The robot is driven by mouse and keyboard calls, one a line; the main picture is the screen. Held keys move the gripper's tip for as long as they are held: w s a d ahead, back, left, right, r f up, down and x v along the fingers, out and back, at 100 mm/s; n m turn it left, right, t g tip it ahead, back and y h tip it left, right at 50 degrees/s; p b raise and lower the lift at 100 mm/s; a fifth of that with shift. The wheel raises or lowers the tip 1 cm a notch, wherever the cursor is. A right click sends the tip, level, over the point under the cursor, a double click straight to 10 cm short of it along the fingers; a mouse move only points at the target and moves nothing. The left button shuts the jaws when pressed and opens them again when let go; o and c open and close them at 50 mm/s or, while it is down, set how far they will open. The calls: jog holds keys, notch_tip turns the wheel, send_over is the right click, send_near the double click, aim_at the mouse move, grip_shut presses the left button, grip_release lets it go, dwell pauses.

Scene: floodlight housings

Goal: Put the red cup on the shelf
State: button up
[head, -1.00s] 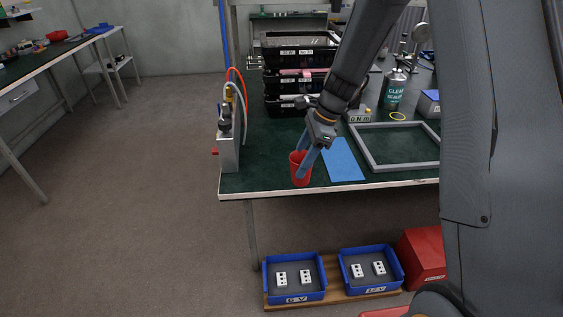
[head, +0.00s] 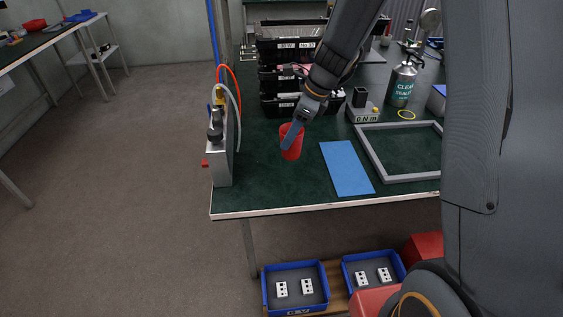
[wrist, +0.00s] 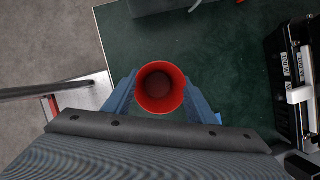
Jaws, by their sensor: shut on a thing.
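The red cup (head: 291,146) is upright over the green tabletop near its left front part. My gripper (head: 296,134) is shut on the cup; one blue finger crosses its front in the head view. In the wrist view the cup (wrist: 160,87) shows from above, its mouth open and empty-looking, with a blue finger of my gripper (wrist: 160,92) on each side. Whether the cup's bottom touches the table cannot be told. I cannot tell which surface is the shelf; a rack-like side table with a lower board (head: 97,54) stands at the far left.
A metal device (head: 221,150) with hoses stands at the table's left edge. A blue mat (head: 346,168) and a grey frame (head: 371,152) lie to the right. Black stacked bins (head: 285,80) stand behind. Blue trays (head: 294,288) sit below the table.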

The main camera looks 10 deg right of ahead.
notch_tip(320, 180, down, 10)
jog(key=shift+d+r+p, duration=0.1)
jog(key=shift+r+p, duration=0.1)
jog(key=shift+p, duration=0.25)
jog(key=shift+f, duration=0.1)
jog(key=o, duration=0.6)
jog(key=shift+f, duration=0.1)
jog(key=o, duration=0.4)
jog(key=shift+o, duration=0.2)
